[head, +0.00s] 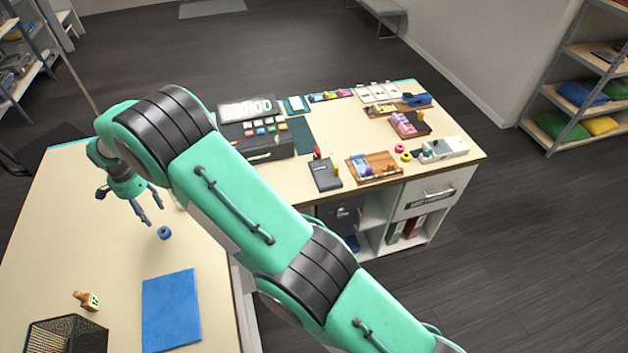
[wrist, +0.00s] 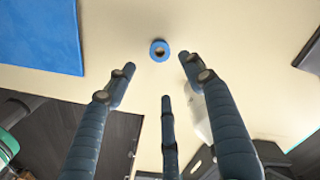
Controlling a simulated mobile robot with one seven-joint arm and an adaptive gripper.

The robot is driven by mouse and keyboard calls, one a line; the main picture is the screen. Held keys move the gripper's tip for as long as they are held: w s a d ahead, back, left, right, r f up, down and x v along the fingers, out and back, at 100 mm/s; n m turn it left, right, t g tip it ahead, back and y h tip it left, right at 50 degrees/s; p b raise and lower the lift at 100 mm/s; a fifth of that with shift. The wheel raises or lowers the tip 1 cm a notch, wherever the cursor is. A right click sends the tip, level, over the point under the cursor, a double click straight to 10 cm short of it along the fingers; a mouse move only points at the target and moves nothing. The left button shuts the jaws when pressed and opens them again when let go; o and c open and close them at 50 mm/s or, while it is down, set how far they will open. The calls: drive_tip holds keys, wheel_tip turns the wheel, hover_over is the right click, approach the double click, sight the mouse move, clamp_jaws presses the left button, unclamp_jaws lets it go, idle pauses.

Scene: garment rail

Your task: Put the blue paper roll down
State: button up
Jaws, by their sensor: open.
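The blue paper roll (head: 164,233) is a small ring lying on the pale counter top, to the right of the counter's middle in the head view. It also shows in the wrist view (wrist: 160,50), beyond my fingertips, with its hole facing the camera. My gripper (head: 151,212) is open and empty in the head view, just above and left of the roll, apart from it. In the wrist view my gripper (wrist: 157,80) has its dark fingers spread, with the roll in line with the gap between them.
A flat blue mat (head: 171,310) lies on the counter nearer the camera. A wooden stamp (head: 87,300) and a black mesh basket (head: 66,337) are at its left. A cash register (head: 254,125) and several small goods crowd the other counter. The counter around the roll is clear.

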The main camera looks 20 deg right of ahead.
drive_tip(key=d+r+n+t, duration=0.1)
drive_tip(key=d+r, duration=1.5)
drive_tip(key=r, duration=0.4)
drive_tip(key=s+d+r+n+t+y, duration=0.1)
drive_tip(key=s+d+r, duration=0.3)
drive_tip(key=d+r, duration=0.4)
drive_tip(key=s+d+r+n, duration=0.1)
drive_tip(key=s+d+r, duration=0.2)
drive_tip(key=d+r, duration=0.45)
drive_tip(key=s+d+r+n+t, duration=0.1)
drive_tip(key=s+d+r, duration=0.3)
drive_tip(key=s+d, duration=0.4)
drive_tip(key=s+d+r+n+t, duration=0.1)
drive_tip(key=s+d+r, duration=0.2)
drive_tip(key=s+d, duration=0.5)
drive_tip(key=s+d+f, duration=0.1)
drive_tip(key=s+d, duration=0.2)
drive_tip(key=s, duration=0.3)
drive_tip(key=s+d+f+n+t, duration=0.1)
drive_tip(key=s+d, duration=0.2)
drive_tip(key=s, duration=0.3)
drive_tip(key=s+d+f+h, duration=0.1)
drive_tip(key=s+d, duration=0.2)
drive_tip(key=s, duration=0.3)
drive_tip(key=shift+s+n+t, duration=0.25)
drive_tip(key=shift+n+t, duration=0.05)
drive_tip(key=shift+n, duration=0.1)
drive_tip(key=shift+d, duration=0.1)
